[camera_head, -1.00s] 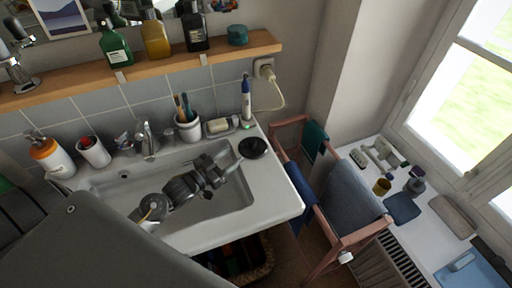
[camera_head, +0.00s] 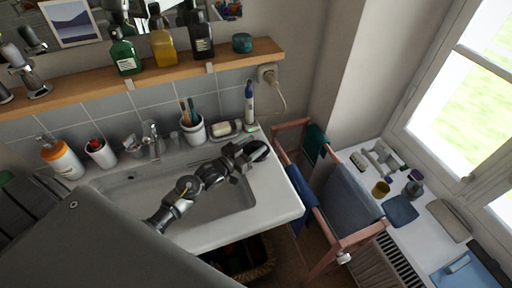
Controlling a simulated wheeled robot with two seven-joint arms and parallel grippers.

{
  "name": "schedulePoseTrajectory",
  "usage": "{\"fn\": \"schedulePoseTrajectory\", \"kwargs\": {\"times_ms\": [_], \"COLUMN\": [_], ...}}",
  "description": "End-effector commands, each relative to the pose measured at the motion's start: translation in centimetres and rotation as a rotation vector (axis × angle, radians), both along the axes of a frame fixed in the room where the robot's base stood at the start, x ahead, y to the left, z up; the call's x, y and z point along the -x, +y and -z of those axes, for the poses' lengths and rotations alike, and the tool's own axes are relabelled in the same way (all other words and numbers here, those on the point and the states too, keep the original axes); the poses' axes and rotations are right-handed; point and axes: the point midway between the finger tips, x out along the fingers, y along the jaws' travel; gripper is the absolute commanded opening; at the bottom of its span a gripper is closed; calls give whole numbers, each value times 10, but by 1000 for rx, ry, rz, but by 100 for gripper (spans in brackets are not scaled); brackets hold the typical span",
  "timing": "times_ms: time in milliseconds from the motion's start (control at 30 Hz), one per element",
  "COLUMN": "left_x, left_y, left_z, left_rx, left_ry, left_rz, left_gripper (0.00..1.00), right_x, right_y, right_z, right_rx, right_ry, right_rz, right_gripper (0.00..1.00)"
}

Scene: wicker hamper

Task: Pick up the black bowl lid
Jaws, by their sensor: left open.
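The black bowl lid (camera_head: 259,146) is a small dark round piece on the white rim at the right end of the sink. My left gripper (camera_head: 251,155) reaches across the basin from the lower left. Its open fingers are at the lid and cover part of it. I cannot tell whether they touch it. My right gripper is not in view.
The white sink (camera_head: 275,200) lies under my left arm. A soap dish (camera_head: 222,130), a toothbrush cup (camera_head: 193,130) and an electric toothbrush (camera_head: 249,108) stand behind the lid.

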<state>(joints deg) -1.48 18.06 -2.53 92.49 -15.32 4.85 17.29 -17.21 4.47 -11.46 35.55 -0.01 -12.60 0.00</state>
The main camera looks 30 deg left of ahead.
Motion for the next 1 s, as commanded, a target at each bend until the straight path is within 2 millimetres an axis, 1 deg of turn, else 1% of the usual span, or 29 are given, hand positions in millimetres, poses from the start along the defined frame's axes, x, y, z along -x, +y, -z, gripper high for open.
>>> {"fn": "schedulePoseTrajectory", "kwargs": {"times_ms": [33,100,333,367,733,1000], "left_x": [-5,-9,-10,-10,-10,-10], "left_y": [-2,-4,-4,-4,-4,-4], "left_z": [-1,0,1,1,1,0], "left_rx": [2,2,1,1,1,0], "left_ry": [1,2,1,1,1,0], "left_rz": [0,0,0,0,0,0], "left_gripper": [51,51,51,49,1,1], "right_x": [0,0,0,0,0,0], "right_y": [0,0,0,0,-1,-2], "right_z": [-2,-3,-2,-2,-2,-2], "right_rx": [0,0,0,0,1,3], "right_ry": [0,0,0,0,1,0], "right_rz": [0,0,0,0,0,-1], "right_gripper": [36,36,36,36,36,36]}}
